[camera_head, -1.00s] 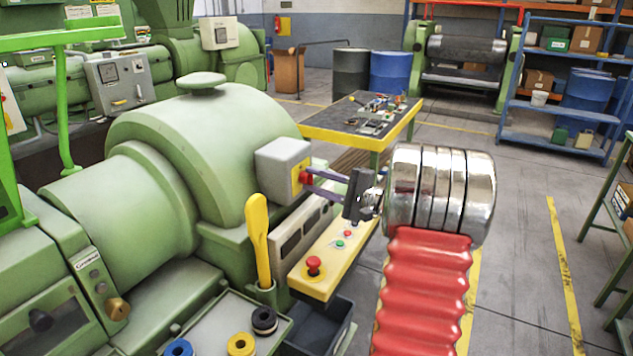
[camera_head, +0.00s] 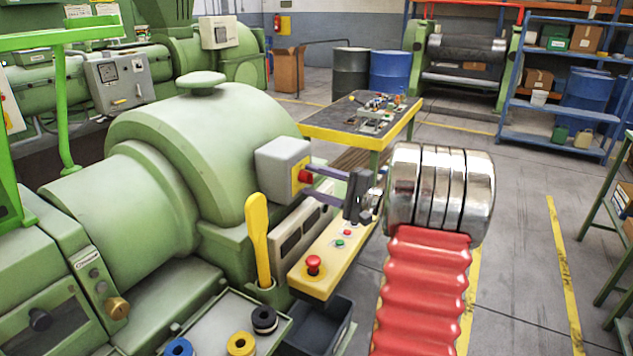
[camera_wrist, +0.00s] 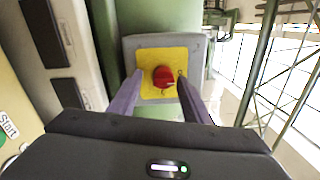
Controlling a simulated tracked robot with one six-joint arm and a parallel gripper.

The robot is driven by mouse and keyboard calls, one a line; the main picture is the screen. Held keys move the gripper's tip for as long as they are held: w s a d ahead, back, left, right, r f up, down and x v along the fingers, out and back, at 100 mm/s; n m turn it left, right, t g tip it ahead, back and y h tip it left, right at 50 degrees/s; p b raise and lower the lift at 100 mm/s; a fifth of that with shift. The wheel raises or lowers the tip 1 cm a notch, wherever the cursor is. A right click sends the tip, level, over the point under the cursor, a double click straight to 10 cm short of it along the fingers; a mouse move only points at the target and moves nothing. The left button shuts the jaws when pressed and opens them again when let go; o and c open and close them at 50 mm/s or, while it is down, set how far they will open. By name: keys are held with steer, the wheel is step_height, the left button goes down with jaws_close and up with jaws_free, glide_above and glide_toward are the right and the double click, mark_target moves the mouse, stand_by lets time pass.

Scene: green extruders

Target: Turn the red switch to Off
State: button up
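The red switch (camera_wrist: 163,77) is a round knob on a yellow plate (camera_wrist: 148,91), on the face of a grey box (camera_head: 281,167) on the green machine. In the head view, the red switch (camera_head: 304,177) shows at the box's right side. My gripper (camera_wrist: 158,77) faces the plate, with one purple finger on each side of the knob. The fingers are apart, with gaps to the knob in the wrist view. In the head view, my gripper (camera_head: 309,179) has its fingertips close to the switch. I cannot read the knob's position.
A yellow panel (camera_head: 325,265) with a red button (camera_head: 313,265) and smaller buttons lies below my gripper. A cluttered table (camera_head: 340,131) is behind.

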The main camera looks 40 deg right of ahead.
steer(key=shift+r, duration=0.15)
steer(key=v, duration=1.3)
steer(key=shift+s, duration=0.4)
steer(key=shift+d, duration=0.1)
